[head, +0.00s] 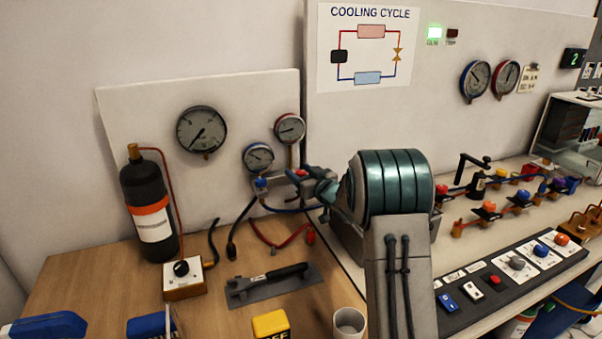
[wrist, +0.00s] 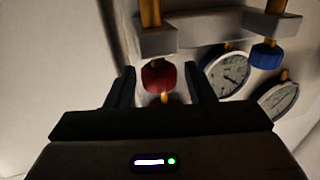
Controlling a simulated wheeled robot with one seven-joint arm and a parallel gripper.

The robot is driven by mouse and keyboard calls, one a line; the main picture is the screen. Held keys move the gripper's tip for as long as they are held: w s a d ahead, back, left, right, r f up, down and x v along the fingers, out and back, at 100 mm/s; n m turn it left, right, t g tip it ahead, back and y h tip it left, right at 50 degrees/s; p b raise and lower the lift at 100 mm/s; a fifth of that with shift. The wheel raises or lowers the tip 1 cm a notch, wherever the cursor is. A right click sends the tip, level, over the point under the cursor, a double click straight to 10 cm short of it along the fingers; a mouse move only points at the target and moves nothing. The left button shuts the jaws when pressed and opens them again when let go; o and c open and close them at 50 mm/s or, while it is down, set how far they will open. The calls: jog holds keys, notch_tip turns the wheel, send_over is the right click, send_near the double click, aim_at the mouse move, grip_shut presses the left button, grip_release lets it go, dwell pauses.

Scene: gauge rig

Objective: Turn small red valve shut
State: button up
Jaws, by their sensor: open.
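The small red valve knob (head: 301,173) sits on the manifold under the two small gauges in the head view. In the wrist view the red knob (wrist: 158,75) shows between the two dark fingers of my gripper (wrist: 162,88), with gaps on both sides. My gripper (head: 311,182) is open and close beside the manifold's right end in the head view, partly hidden by my arm. The blue valve knob (head: 262,183) is at the manifold's left. It also shows at the upper right of the wrist view (wrist: 266,56), outside the fingers.
Two small gauges (head: 259,157) are just above the manifold. Hoses (head: 280,242) hang below it. A black bottle (head: 150,215), a wrench on a grey mat (head: 300,284), a yellow block (head: 270,324) and a cup (head: 349,322) are on the wooden table.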

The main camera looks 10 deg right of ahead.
jog(key=c, duration=0.9)
jog(key=shift+c, duration=0.2)
jog(key=shift+f+b, duration=0.1)
jog(key=shift+b, duration=0.4)
jog(key=shift+f+m+t+h+b, duration=0.1)
jog(key=shift+m+t+h+b, duration=0.35)
jog(key=shift+h+b, duration=0.6)
jog(key=m+h+b, duration=0.2)
jog(key=b, duration=0.3)
jog(key=shift+t+h, duration=0.35)
jog(key=shift+m+h+b, duration=0.45)
jog(key=shift+h+b, duration=0.25)
jog(key=shift+b, duration=0.5)
jog(key=shift+r+m+h+b, duration=0.3)
jog(key=shift+m+h+b, duration=0.1)
jog(key=shift+b, duration=0.2)
jog(key=o, duration=0.9)
